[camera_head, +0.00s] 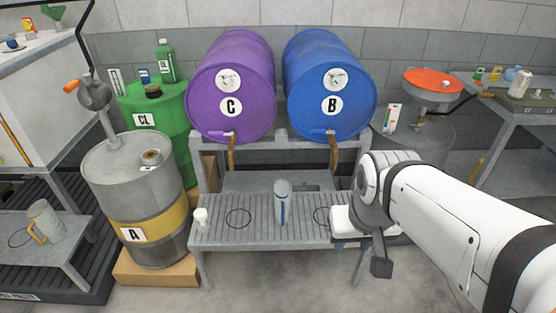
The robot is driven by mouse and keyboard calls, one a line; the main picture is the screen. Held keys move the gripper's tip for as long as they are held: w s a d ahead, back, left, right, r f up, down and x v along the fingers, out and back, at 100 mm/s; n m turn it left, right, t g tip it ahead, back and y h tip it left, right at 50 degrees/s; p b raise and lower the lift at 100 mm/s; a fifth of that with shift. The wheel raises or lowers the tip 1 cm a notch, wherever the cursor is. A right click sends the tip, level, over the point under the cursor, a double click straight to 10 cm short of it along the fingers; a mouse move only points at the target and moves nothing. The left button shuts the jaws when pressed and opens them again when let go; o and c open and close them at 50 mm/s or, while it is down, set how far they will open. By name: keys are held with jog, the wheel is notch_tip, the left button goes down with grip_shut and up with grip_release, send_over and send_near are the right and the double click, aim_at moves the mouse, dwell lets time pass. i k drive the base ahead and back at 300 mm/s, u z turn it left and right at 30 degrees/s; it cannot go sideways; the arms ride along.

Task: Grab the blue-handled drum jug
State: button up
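The drum jug (281,200) is a grey, upright jug with a blue handle (283,213) facing the camera. It stands on the slatted grey bench (262,234) below the drums, between two black circles drawn on the slats. My arm comes in from the right. My gripper (374,250) is at the bench's right end, to the right of the jug and apart from it. The arm's wrist partly covers the right circle. The gripper's fingers are not clear enough to tell open from shut.
Purple drum C (230,90) and blue drum B (330,90) lie above the bench, their taps hanging down behind the jug. A small white cup (201,218) stands at the bench's left end. Grey drum A (130,190) and a yellow-handled jug (46,219) are further left.

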aim_at(283, 189)
jog(key=u, duration=2.5)
jog(key=k, duration=1.25)
jog(key=z, duration=1.3)
jog(key=i, duration=1.65)
jog(key=z, duration=0.1)
